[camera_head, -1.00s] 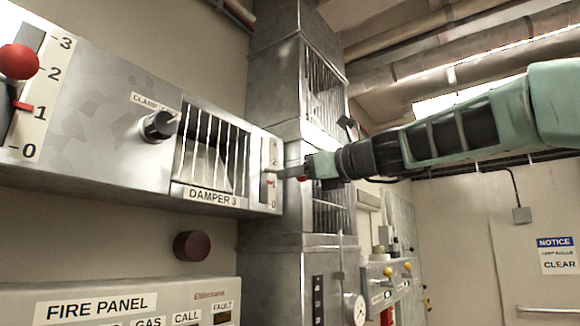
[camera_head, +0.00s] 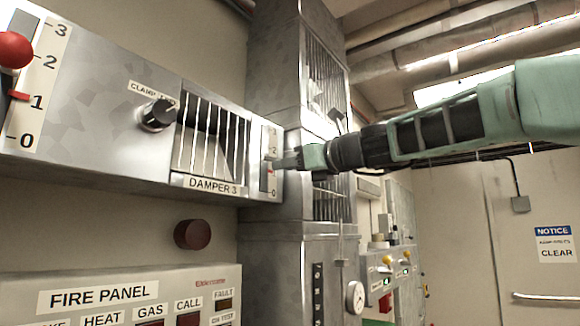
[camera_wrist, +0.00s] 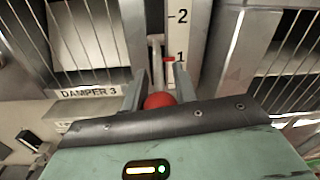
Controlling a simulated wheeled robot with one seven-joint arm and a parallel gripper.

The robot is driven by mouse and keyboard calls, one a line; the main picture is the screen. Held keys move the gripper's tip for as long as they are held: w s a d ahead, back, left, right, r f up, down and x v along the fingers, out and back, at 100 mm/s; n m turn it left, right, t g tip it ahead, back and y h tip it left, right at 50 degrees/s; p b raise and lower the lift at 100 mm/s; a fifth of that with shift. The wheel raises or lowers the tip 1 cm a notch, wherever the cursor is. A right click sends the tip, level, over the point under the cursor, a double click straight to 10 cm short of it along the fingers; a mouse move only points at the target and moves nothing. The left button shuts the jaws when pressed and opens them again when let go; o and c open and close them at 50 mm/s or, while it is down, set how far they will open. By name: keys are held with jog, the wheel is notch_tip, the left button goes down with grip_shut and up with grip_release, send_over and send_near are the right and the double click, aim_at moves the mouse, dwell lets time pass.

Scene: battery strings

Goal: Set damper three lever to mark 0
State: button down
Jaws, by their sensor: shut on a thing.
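A small red pointer (camera_wrist: 169,60) stands at about mark 1. The lever's red ball knob (camera_wrist: 159,100) lies between the fingers of my gripper (camera_wrist: 162,92), which is shut on it. The fingers partly cover the knob. In the head view my gripper (camera_head: 278,164) reaches in from the right at the scale, and the knob is hidden there. The DAMPER 3 label (camera_head: 213,186) sits under the barred vent (camera_head: 212,138).
A black clamp knob (camera_head: 158,115) sits left of the vent. Another lever with a red ball (camera_head: 15,49) is at far left. A dark red round button (camera_head: 192,235) and the fire panel (camera_head: 120,290) are below. A metal duct (camera_head: 275,220) stands close on the right.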

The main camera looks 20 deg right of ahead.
jog(key=f+t+b, duration=0.1)
jog(key=b, duration=0.5)
jog(key=w+f+t+y+b, duration=0.1)
jog(key=b, duration=0.5)
jog(key=a+f+t+y+b, duration=0.1)
jog(key=b, duration=0.5)
jog(key=shift+w+a+f+t, duration=0.1)
jog(key=shift+w+f+t, duration=0.2)
jog(key=shift+t, duration=0.1)
jog(key=shift+w+a+f, duration=0.1)
jog(key=shift+w+a, duration=0.05)
jog(key=shift+w, duration=0.05)
jog(key=c, duration=1.1)
grip_release()
